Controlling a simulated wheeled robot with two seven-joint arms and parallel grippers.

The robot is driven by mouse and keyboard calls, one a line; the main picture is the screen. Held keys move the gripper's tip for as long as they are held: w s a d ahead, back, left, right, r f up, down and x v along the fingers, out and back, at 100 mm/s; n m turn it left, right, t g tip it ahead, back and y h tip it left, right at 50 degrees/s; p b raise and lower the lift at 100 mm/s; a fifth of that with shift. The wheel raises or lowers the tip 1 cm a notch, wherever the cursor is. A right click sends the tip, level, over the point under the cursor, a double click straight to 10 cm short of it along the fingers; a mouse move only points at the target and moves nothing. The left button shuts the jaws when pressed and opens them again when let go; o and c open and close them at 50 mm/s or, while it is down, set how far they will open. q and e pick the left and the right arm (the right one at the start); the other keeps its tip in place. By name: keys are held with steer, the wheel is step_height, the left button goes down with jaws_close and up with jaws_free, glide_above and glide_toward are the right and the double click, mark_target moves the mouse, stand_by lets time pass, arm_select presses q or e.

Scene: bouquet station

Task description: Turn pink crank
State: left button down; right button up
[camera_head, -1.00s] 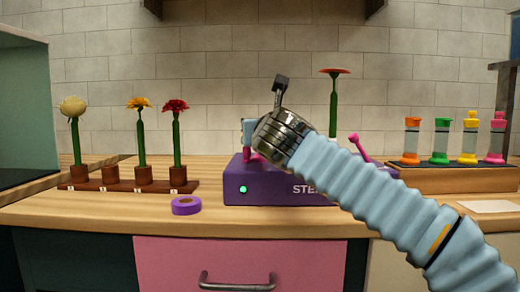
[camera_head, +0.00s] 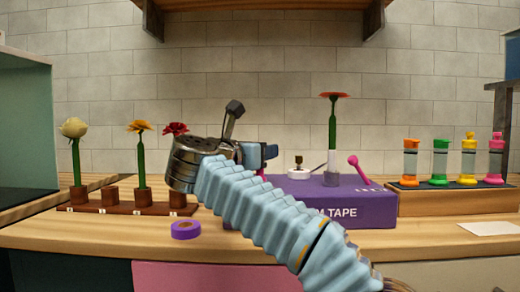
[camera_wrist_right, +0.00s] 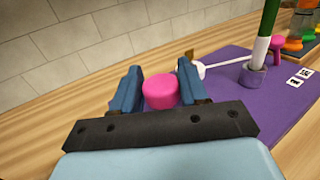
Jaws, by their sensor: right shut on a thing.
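The purple stem tape box (camera_head: 370,210) stands on the wooden counter. My right gripper (camera_head: 266,153) is at the box's left end in the head view, its arm crossing in front of the box. In the right wrist view its blue fingers (camera_wrist_right: 160,72) are on both sides of the round pink crank handle (camera_wrist_right: 161,92) and shut on it. The rest of the crank is mostly hidden by my gripper. A red-orange flower (camera_head: 335,95) with a green stem, white low down, stands upright in a holder on the box. My left gripper is out of view.
A pink lever (camera_head: 357,168) sticks up at the box's right. A white spool (camera_head: 299,173) sits on top. A brown rack (camera_head: 125,208) with several flowers and a purple tape roll (camera_head: 186,230) are at left. Several colored bottles (camera_head: 440,160) stand at right.

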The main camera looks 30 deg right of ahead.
stand_by(0.5)
steer(key=o, duration=0.9)
steer(key=shift+o, duration=0.2)
steer(key=b+v, duration=0.1)
steer(key=v, duration=1.2)
steer(key=shift+a, duration=0.4)
